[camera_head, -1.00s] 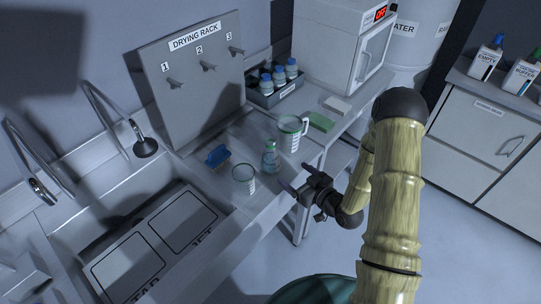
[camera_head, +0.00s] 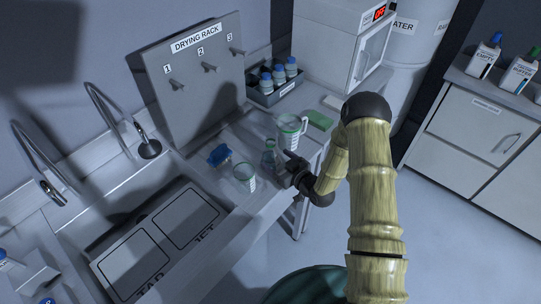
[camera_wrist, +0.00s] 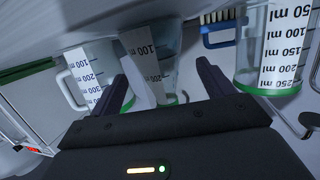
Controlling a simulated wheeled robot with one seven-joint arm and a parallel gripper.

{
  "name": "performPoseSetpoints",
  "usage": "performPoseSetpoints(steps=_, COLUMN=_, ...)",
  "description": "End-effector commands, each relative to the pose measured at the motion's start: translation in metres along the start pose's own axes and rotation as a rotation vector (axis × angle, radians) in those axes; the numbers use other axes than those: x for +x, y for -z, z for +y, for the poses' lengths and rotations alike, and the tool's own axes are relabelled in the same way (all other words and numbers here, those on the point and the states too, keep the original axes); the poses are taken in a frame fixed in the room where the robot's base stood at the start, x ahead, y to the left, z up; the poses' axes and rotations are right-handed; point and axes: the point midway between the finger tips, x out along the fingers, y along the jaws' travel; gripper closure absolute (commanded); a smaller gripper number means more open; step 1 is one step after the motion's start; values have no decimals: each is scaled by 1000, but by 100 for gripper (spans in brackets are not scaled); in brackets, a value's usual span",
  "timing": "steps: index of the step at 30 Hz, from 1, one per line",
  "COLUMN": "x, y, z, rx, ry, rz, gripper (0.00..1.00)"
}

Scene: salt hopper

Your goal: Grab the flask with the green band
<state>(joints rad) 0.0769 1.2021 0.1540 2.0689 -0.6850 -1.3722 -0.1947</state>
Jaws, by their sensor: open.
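The glass flask (camera_head: 268,158) stands on the worktop between a beaker (camera_head: 244,178) and a handled jug (camera_head: 291,130). In the wrist view the flask (camera_wrist: 150,60) carries a white scale label and a green band low down near its base. My gripper (camera_head: 285,167) is open at the flask's right side. In the wrist view the fingers (camera_wrist: 163,75) lie left and right of the flask, with gaps showing low down; I cannot tell how deep it sits between them. The jug (camera_wrist: 86,75) and beaker (camera_wrist: 275,60) also show green bands.
A blue brush (camera_head: 219,155) lies behind the beaker. The drying rack (camera_head: 197,85) stands behind, the sink (camera_head: 160,235) at front left. Beaker and jug stand close on either side.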

Motion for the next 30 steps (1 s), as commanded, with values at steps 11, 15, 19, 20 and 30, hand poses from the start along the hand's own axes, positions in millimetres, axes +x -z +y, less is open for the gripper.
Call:
performPoseSetpoints(steps=11, x=43, y=2, z=1, rx=1, ry=1, rz=0, gripper=19)
performPoseSetpoints(steps=15, x=47, y=1, z=2, rx=1, ry=0, rz=0, gripper=19)
performPoseSetpoints(steps=19, x=47, y=1, z=2, rx=1, ry=0, rz=0, gripper=19)
performPoseSetpoints(steps=20, x=47, y=1, z=2, rx=1, ry=0, rz=0, gripper=19)
performPoseSetpoints(steps=30, x=46, y=1, z=2, rx=0, ry=0, rz=0, gripper=27)
